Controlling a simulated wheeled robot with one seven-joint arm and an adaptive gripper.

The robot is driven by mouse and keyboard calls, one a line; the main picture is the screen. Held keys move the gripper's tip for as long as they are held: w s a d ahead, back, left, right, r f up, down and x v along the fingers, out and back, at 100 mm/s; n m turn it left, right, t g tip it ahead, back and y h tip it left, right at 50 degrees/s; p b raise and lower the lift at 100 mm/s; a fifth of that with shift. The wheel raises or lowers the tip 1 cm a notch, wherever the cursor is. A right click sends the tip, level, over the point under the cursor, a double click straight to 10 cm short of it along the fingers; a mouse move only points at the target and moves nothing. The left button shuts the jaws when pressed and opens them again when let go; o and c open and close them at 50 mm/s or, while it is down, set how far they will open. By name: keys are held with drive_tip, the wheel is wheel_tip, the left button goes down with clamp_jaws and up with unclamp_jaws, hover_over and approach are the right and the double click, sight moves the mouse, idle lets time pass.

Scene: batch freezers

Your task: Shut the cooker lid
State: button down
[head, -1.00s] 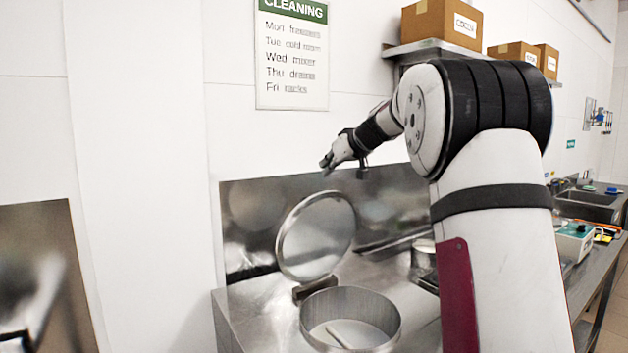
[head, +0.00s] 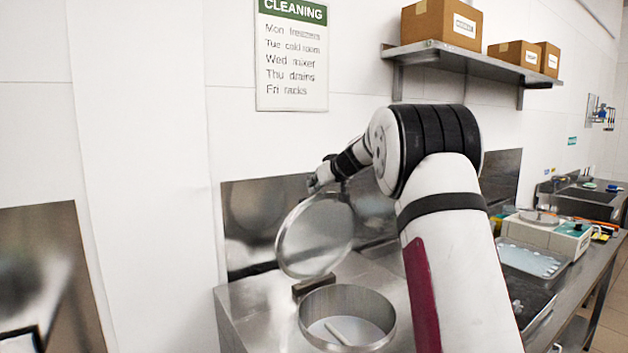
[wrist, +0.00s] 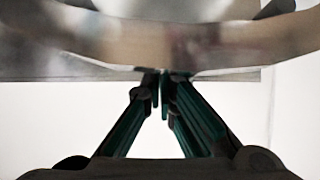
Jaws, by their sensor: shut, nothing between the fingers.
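The cooker lid (head: 316,240) is a round metal disc standing open, tilted up from its hinge (head: 308,287) at the back left of the cooker pot (head: 347,318). The pot is open at the top, with a pale paddle-like piece inside. My gripper (head: 312,185) is at the lid's upper edge in the head view; whether it touches cannot be told there. In the wrist view my gripper (wrist: 163,75) is shut and empty, its fingertips close to a curved metal band, which looks like the lid's rim (wrist: 190,48).
A steel backsplash (head: 250,225) and white wall stand behind the lid. A cleaning sign (head: 291,60) hangs above. A shelf with boxes (head: 440,25) is at upper right. A counter with a scale (head: 548,230) and tray (head: 530,260) lies to the right.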

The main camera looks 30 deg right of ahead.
drive_tip(key=shift+s+f, duration=0.1)
drive_tip(key=shift+s, duration=0.4)
drive_tip(key=shift+s+d+f+b, duration=0.1)
drive_tip(key=shift+s+b, duration=0.05)
drive_tip(key=shift+b, duration=0.55)
